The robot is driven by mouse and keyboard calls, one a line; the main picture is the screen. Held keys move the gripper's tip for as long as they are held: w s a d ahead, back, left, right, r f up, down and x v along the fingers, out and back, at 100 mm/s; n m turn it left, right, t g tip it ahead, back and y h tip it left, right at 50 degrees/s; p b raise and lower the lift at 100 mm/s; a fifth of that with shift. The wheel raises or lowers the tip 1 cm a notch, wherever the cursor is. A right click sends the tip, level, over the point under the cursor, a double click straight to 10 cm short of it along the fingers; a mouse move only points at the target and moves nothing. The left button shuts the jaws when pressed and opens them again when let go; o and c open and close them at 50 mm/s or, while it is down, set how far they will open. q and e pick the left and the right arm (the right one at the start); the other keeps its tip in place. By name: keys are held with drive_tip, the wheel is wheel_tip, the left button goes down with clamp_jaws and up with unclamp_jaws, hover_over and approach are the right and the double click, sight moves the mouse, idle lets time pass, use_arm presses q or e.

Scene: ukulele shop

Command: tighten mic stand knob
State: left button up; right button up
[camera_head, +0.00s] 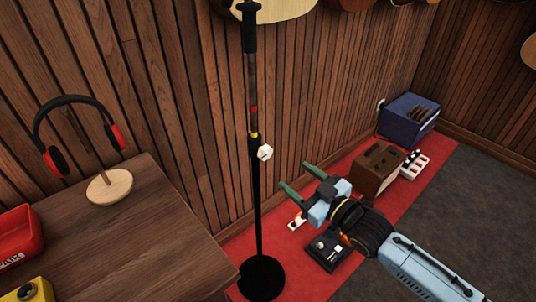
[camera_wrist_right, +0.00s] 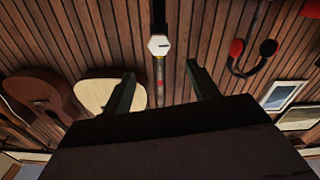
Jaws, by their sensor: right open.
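A black mic stand (camera_head: 257,205) stands upright with a round base on the red rug. Its white knob (camera_head: 265,152) sits on the right side of the pole, just below a yellow ring. The knob also shows in the right wrist view (camera_wrist_right: 158,45), centred ahead and between the directions of the two fingers. My right gripper (camera_head: 293,174) is open and empty, to the right of the pole and a little lower than the knob in the head view. Its green fingers (camera_wrist_right: 160,88) show apart in the wrist view, with nothing between them. My left gripper is not in view.
A wooden table (camera_head: 120,255) with headphones on a stand (camera_head: 108,184) and a red tray (camera_head: 18,236) is at the left. A pedal (camera_head: 325,250), a brown box (camera_head: 378,170) and a blue crate (camera_head: 408,116) lie along the slatted wall.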

sight(267, 154)
drive_tip(key=b+x, duration=0.1)
drive_tip(key=x, duration=0.6)
drive_tip(key=shift+w+a, duration=0.15)
drive_tip(key=shift+w, duration=0.1)
drive_tip(key=x, duration=0.2)
drive_tip(key=shift+w+a+f+b, duration=0.15)
drive_tip(key=shift+w+b, duration=0.1)
drive_tip(key=shift+b, duration=0.15)
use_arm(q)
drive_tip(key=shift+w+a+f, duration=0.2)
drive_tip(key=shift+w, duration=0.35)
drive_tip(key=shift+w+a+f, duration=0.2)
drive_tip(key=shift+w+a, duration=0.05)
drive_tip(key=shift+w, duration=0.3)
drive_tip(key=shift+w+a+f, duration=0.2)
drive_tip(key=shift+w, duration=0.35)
use_arm(e)
drive_tip(key=shift+w+a, duration=0.4)
drive_tip(key=shift+w, duration=0.15)
drive_tip(key=shift+c, duration=0.3)
drive_tip(key=c, duration=0.9)
